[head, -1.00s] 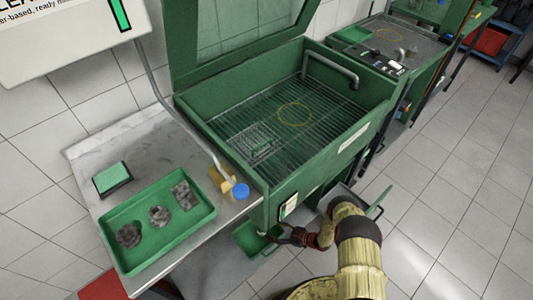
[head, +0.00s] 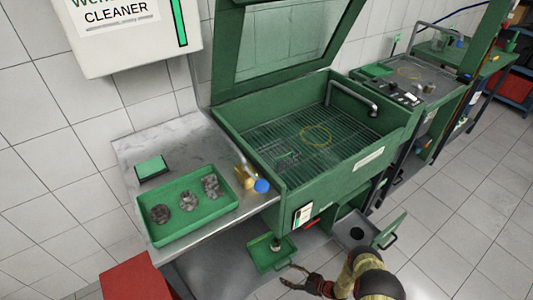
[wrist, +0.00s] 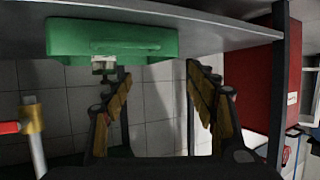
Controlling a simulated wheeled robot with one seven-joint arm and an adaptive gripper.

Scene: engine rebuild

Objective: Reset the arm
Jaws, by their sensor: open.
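My gripper (head: 291,277) is low in the head view, in front of the green parts washer (head: 330,180). It is open and empty. Its two fingers stand apart in the wrist view (wrist: 158,80). A small green tray (head: 262,262) lies low under the washer, just beyond my fingertips, with a small pale fitting above it. In the wrist view, a green body (wrist: 150,38) with a whitish fitting shows beyond the fingers; I cannot tell if it is that tray. My forearm is partly cut off by the picture's lower edge.
A metal side table (head: 180,138) bears a green tray (head: 157,238) with several dark parts, and a green-topped block (head: 151,167). A red cabinet (head: 135,280) stands below left. An open door (head: 389,232) hangs right of my arm. Tiled floor (head: 470,200) lies clear at right.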

